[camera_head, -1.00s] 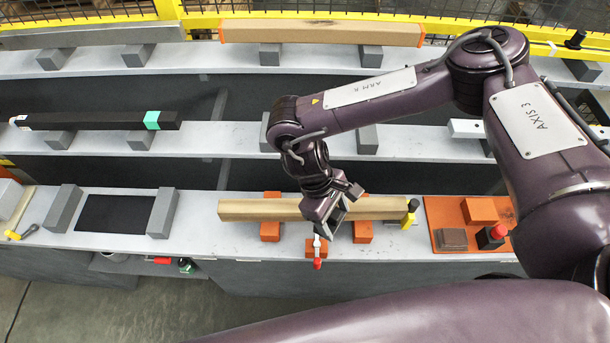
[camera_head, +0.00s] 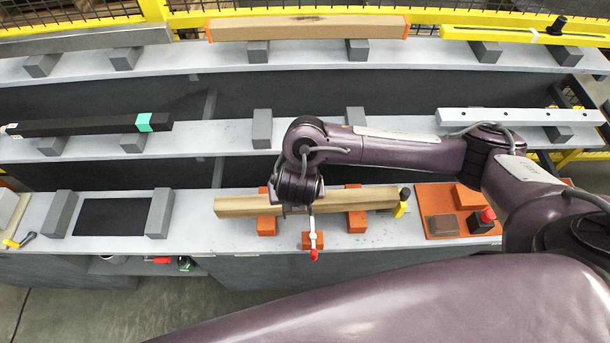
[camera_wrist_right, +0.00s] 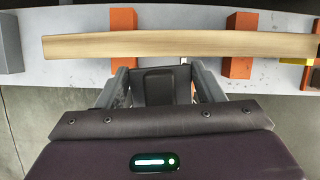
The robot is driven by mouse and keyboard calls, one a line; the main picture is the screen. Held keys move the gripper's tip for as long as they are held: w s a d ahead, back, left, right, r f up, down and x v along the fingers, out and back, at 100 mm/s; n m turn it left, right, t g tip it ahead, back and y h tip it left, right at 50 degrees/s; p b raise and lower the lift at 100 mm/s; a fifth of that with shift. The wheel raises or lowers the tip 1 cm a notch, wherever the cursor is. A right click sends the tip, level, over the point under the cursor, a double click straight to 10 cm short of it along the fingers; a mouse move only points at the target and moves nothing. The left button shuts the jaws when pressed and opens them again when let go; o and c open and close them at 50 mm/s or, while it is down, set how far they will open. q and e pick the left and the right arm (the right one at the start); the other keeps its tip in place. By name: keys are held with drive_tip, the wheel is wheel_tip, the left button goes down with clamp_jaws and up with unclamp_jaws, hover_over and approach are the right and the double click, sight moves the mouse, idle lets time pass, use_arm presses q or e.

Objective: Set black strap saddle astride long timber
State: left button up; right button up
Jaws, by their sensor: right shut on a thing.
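A long tan timber (camera_head: 345,200) lies on orange blocks along the front shelf. It also crosses the top of the right wrist view (camera_wrist_right: 180,44). My right gripper (camera_head: 295,208) hangs at the timber's left half in the head view. In the right wrist view its two fingers (camera_wrist_right: 160,85) are shut on a dark piece (camera_wrist_right: 160,88), which looks like the black strap saddle. The piece appears on the near side of the timber; whether it touches is unclear. In the head view the saddle is mostly hidden by the wrist. My left gripper is not in view.
A red-handled clamp (camera_head: 313,240) stands by an orange block just in front of the timber. A yellow stop (camera_head: 401,207) is at the timber's right end. An orange mat (camera_head: 440,200) with blocks lies beyond it. A black mat (camera_head: 112,217) lies left between grey blocks.

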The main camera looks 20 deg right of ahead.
drive_tip(key=n+y, duration=0.1)
drive_tip(key=n, duration=0.1)
drive_tip(key=w+n+y, duration=0.1)
drive_tip(key=n, duration=0.1)
drive_tip(key=shift+w+d+n, duration=0.15)
drive_tip(key=shift+d+n, duration=0.05)
drive_tip(key=shift+n, duration=0.2)
drive_tip(key=shift+w+d+f+n+g+y+p, duration=0.2)
drive_tip(key=shift+w+d+n+g+y, duration=0.3)
drive_tip(key=shift+n, duration=1.5)
drive_tip(key=shift+w+d+f+n+g+y+p, duration=0.1)
drive_tip(key=shift+w+d+n+g+y+p, duration=0.4)
drive_tip(key=shift+n, duration=1.5)
drive_tip(key=shift+w+d+f+n+g+y+p, duration=0.25)
drive_tip(key=shift+d+n+g+y, duration=0.4)
drive_tip(key=shift+n, duration=1.35)
drive_tip(key=shift+r+b, duration=0.1)
drive_tip(key=shift+b, duration=0.2)
drive_tip(key=f+b, duration=0.2)
drive_tip(key=b, duration=0.1)
drive_tip(key=f+b, duration=0.3)
drive_tip(key=b, duration=0.1)
drive_tip(key=shift+w+a+f, duration=0.1)
drive_tip(key=shift+a, duration=0.1)
wheel_tip(320, 180, down, 3)
drive_tip(key=b, duration=0.3)
drive_tip(key=shift+r+b, duration=0.2)
drive_tip(key=shift+b, duration=0.1)
drive_tip(key=shift+f+b, duration=0.35)
drive_tip(key=shift+b, duration=0.05)
